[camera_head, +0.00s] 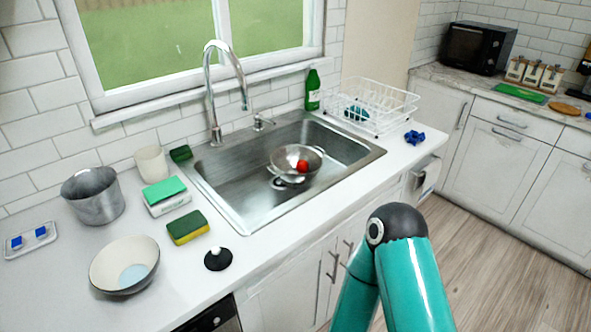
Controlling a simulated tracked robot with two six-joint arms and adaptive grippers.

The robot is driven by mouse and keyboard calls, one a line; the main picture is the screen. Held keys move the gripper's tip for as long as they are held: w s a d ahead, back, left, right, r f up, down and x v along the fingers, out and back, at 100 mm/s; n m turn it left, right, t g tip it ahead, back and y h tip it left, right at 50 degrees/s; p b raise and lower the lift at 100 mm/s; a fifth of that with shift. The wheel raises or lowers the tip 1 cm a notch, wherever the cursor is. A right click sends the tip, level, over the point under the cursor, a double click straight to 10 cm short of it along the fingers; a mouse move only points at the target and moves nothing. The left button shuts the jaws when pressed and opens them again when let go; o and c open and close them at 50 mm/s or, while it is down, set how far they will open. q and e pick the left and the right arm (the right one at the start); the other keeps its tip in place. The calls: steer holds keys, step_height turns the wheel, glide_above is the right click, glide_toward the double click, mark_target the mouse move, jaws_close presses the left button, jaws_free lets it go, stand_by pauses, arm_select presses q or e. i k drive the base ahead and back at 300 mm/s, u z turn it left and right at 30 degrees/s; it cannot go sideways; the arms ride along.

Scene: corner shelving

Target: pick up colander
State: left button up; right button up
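The colander (291,157) is a metal bowl with side handles. It stands upright inside the steel sink (226,190), toward its right half. A small red round thing (302,165) lies in the colander. My teal arm rises at the lower right of the head view, in front of the counter and apart from the colander. Neither of my grippers shows in the view.
A tall faucet (211,93) arches over the sink's back edge. A metal pot (94,196), a bowl (125,265), sponges (187,227) and a black stopper (218,259) occupy the left counter.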

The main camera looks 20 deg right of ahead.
mark_target(289, 176)
steer(key=z, duration=1.85)
steer(key=i, duration=0.1)
steer(key=u, duration=2.8)
steer(key=i, duration=0.2)
steer(key=u, duration=2.3)
steer(key=k, duration=1)
steer(key=z, duration=0.2)
steer(key=k, duration=1.25)
steer(key=z, duration=1.1)
steer(key=k, duration=0.6)
steer(key=z, duration=0.35)
